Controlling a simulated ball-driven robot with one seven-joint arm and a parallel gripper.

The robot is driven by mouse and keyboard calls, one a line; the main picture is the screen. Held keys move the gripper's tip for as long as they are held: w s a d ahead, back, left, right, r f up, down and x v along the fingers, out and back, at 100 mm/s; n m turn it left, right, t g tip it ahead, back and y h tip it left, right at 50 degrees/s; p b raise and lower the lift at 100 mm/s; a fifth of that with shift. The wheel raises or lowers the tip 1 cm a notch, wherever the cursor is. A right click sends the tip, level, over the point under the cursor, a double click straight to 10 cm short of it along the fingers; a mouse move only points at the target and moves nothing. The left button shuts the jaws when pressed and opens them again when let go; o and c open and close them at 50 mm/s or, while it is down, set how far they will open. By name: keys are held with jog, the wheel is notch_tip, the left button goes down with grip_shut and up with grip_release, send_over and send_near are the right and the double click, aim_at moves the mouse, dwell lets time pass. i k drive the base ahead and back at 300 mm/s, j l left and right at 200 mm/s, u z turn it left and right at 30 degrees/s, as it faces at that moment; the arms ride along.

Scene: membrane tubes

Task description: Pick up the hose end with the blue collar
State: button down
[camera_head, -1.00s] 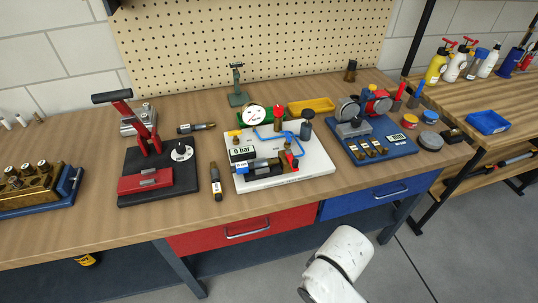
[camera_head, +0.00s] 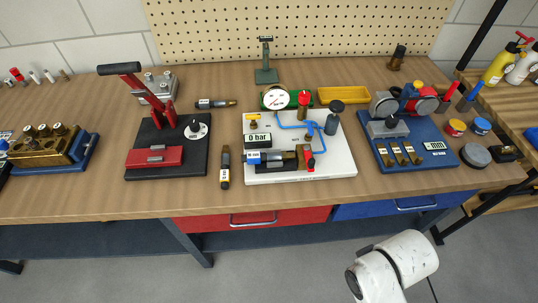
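A dark cylindrical piece with a blue band (camera_head: 254,157) lies across the front of the white test board (camera_head: 335,167); it looks like the blue-collared part, but I cannot tell whether it is a hose end. Its right end meets a brown block with a red knob. A white link of my arm (camera_head: 398,262) shows at the bottom right, in front of the bench and well below the board. My gripper is outside the picture, so its state is hidden.
A black press with a red lever (camera_head: 168,150) is at left. A blue instrument base (camera_head: 435,163) is at right. Bare wood lies along the front edge.

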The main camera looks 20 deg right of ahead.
aim_at(251, 157)
jog(key=u, duration=0.95)
jog(key=l+u, duration=0.35)
jog(key=l, duration=0.2)
jog(key=k+l+u, duration=0.15)
jog(key=l+u, duration=0.2)
jog(key=l, duration=0.2)
